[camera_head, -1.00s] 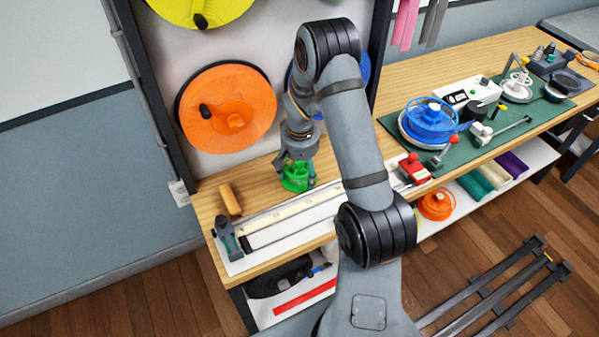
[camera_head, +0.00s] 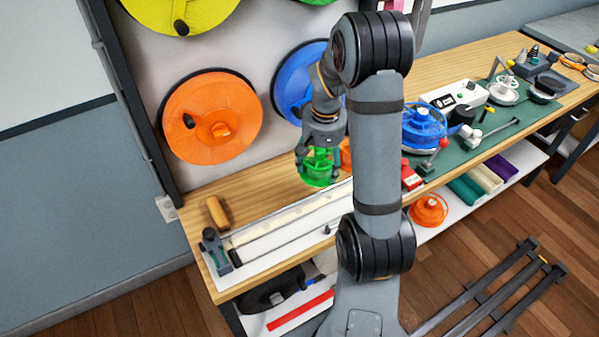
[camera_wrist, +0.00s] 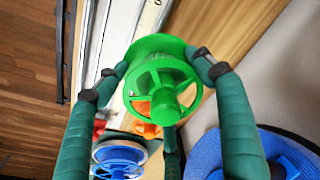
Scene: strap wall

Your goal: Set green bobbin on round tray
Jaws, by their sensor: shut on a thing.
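The green bobbin (camera_head: 319,170) is a spoked spool held in my gripper (camera_head: 320,150), which is shut on it, over the bench left of my forearm. In the wrist view the green bobbin (camera_wrist: 163,88) sits between the fingers of my gripper (camera_wrist: 160,72), its spoked end facing the camera. It looks raised off the bench top, by how much I cannot tell. A grey round plate, probably the round tray (camera_head: 416,150), lies under a blue bobbin (camera_head: 423,128) on the green mat, right of my forearm, which partly hides it.
An orange bobbin (camera_head: 346,153) is partly hidden just behind my gripper. Large blue (camera_head: 292,85) and orange (camera_head: 211,118) reels hang on the wall panel close behind. A long white rail (camera_head: 290,222) lies along the bench front. A red block (camera_head: 411,177) is near the mat.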

